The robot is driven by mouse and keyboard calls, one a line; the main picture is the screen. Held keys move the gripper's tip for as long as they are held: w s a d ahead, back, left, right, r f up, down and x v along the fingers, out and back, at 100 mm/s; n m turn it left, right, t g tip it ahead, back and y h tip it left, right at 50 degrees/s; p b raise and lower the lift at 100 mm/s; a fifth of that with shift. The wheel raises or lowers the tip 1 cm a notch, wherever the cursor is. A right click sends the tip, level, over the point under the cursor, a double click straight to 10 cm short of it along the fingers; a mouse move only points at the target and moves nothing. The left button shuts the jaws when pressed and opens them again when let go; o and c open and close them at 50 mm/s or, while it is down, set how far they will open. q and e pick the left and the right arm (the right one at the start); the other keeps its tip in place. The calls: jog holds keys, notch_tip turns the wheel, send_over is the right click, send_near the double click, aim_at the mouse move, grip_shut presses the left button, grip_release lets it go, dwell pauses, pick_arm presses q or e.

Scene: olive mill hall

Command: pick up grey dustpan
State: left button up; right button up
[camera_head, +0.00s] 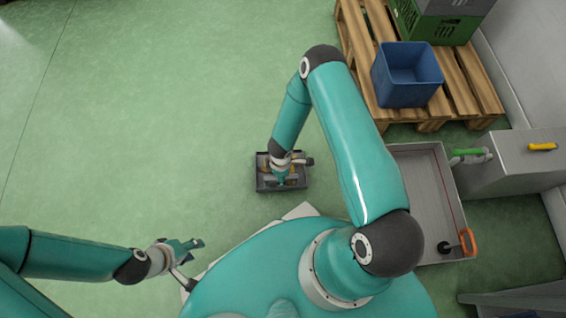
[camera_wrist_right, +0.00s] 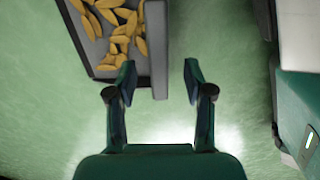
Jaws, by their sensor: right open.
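A dark grey, shallow, open-topped pan (camera_head: 262,182), which I take for the grey dustpan, lies on the green floor ahead of my base. Its grey end wall (camera_wrist_right: 158,50) shows in the right wrist view, with several yellow-brown oblong pieces (camera_wrist_right: 122,25) inside. My right gripper (camera_head: 283,178) is over the pan and partly hides it. In the right wrist view this gripper (camera_wrist_right: 159,78) is open, with the wall lined up between its fingertips; I cannot tell if they touch it. My left gripper (camera_head: 190,262) is open and empty, low at the left, apart from the pan.
A wooden pallet (camera_head: 466,86) with a blue bin (camera_head: 408,98) and a green crate (camera_head: 442,30) stands at the upper right. A large grey tray (camera_head: 425,160) and a grey cabinet (camera_head: 520,170) stand at the right. The floor at the left is clear.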

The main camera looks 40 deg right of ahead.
notch_tip(320, 180, down, 4)
jog(key=shift+d+f+b, duration=0.1)
jog(key=shift+f+b, duration=0.15)
jog(key=shift+b, duration=0.6)
grip_shut()
jog(key=shift+r, duration=0.1)
